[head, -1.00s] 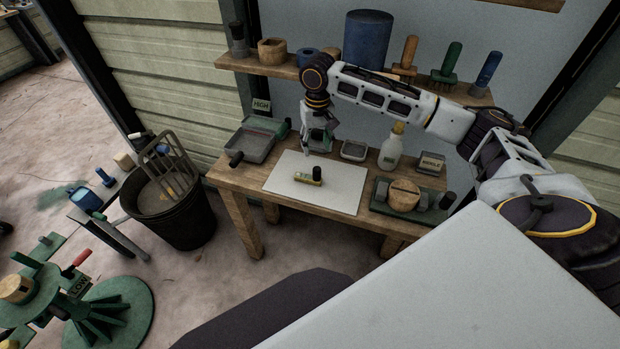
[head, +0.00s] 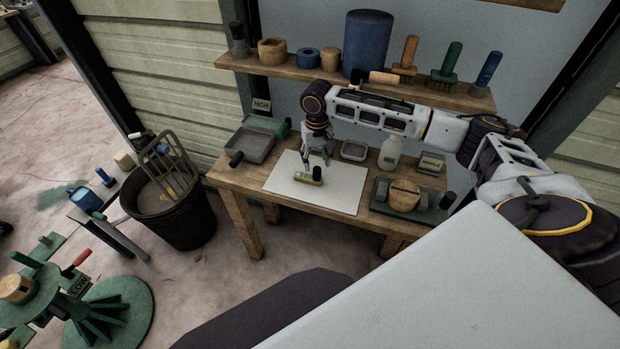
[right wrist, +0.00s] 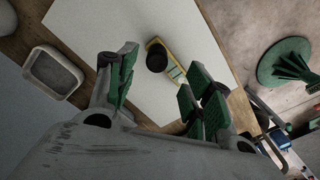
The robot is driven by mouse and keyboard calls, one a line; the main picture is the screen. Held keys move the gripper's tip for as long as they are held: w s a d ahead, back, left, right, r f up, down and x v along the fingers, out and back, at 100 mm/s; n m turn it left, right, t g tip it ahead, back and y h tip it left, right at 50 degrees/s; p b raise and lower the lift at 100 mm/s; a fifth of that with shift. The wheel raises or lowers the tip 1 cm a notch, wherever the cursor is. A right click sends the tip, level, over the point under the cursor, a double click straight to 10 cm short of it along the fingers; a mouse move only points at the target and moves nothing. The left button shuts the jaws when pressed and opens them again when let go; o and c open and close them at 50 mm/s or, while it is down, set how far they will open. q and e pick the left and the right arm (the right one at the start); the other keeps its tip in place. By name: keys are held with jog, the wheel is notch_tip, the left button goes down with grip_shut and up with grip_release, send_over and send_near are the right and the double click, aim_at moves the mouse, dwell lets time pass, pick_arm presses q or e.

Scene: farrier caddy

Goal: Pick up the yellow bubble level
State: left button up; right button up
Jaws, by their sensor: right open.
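The yellow bubble level (head: 306,177) lies on the white board (head: 340,190) on the wooden bench, with a dark round cap at its right end. In the right wrist view the level (right wrist: 171,66) is seen past the fingertips, its black end (right wrist: 157,57) facing the camera. My right gripper (head: 317,160) points down just above the level in the head view. In the right wrist view my right gripper (right wrist: 155,85) has its green-padded fingers spread, with nothing between the pads. The level appears just beyond the gap, apart from the fingers. My left gripper is not in view.
A metal tray (head: 252,146) stands on the left of the bench. A small dish (head: 354,150), a white bottle (head: 390,154) and a green board (head: 380,202) with a wooden disc are on the right. A shelf (head: 290,70) with brushes and pots is behind.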

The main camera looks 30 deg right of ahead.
aim_at(317, 167)
jog(key=shift+f, duration=1)
jog(key=shift+d+f, duration=0.1)
jog(key=shift+f, duration=0.55)
notch_tip(317, 167, down, 3)
jog(key=shift+d+r, duration=0.1)
jog(key=shift+d, duration=0.05)
jog(key=shift+f, duration=0.4)
jog(key=shift+c, duration=0.8)
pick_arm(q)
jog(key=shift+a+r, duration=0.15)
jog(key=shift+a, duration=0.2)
pick_arm(e)
grip_shut()
